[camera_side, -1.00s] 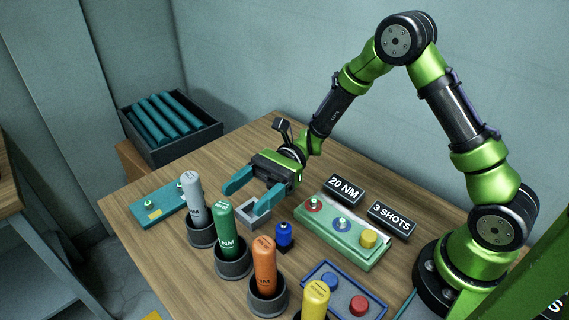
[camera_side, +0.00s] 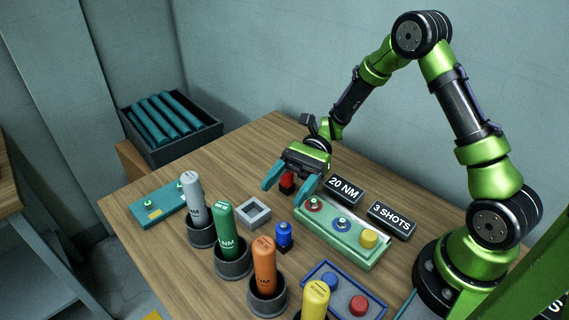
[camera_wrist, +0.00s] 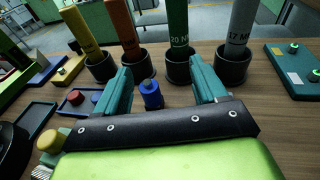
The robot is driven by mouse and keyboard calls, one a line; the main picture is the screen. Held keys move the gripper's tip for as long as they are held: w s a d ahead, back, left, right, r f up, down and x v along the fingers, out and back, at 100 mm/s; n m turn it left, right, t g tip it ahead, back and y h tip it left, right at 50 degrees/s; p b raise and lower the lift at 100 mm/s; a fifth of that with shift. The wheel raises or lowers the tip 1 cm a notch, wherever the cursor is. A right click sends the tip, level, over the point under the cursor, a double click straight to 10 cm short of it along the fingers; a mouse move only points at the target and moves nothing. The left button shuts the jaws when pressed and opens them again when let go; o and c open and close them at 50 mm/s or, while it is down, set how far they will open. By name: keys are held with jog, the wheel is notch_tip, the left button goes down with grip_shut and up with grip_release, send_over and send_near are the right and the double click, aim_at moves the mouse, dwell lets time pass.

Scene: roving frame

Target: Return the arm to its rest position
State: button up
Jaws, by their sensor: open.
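My green arm reaches in from the right, and my gripper (camera_side: 287,188) is above the back middle of the table (camera_side: 150,235). Its two teal fingers are spread apart with nothing held between them. A small red block on a dark base (camera_side: 287,183) shows between the fingers in the side view; whether they touch it I cannot tell. In the wrist view my gripper (camera_wrist: 161,80) is open, with the blue knob (camera_wrist: 151,94) seen beyond the gap. A grey square frame (camera_side: 253,213) sits empty in front of the gripper.
Grey, green, orange and yellow tools (camera_side: 225,230) stand in dark cups along the front. A green button box (camera_side: 340,240) and the signs "20 NM" (camera_side: 343,190) and "3 SHOTS" (camera_side: 391,220) are at right. A teal plate (camera_side: 158,207) lies left, near a dark crate (camera_side: 170,130).

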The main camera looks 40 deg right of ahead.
jog(key=s+d+n+h, duration=0.1)
jog(key=h, duration=0.1)
jog(key=s+n+h, duration=0.1)
jog(key=s, duration=0.1)
jog(key=s+d+n+h, duration=0.1)
jog(key=s+n+h, duration=0.1)
jog(key=shift+d+r+h, duration=0.2)
jog(key=shift+d+h, duration=0.1)
jog(key=s+d+r+n+t+h, duration=0.3)
jog(key=r+t+h, duration=0.1)
jog(key=r, duration=0.3)
jog(key=s+d+r+n+t+h, duration=0.3)
jog(key=r+n+t+h, duration=0.1)
jog(key=r+t, duration=0.2)
jog(key=shift+s+d+r+n+t, duration=0.2)
jog(key=shift+d+r+n+t, duration=0.15)
jog(key=shift+r, duration=0.4)
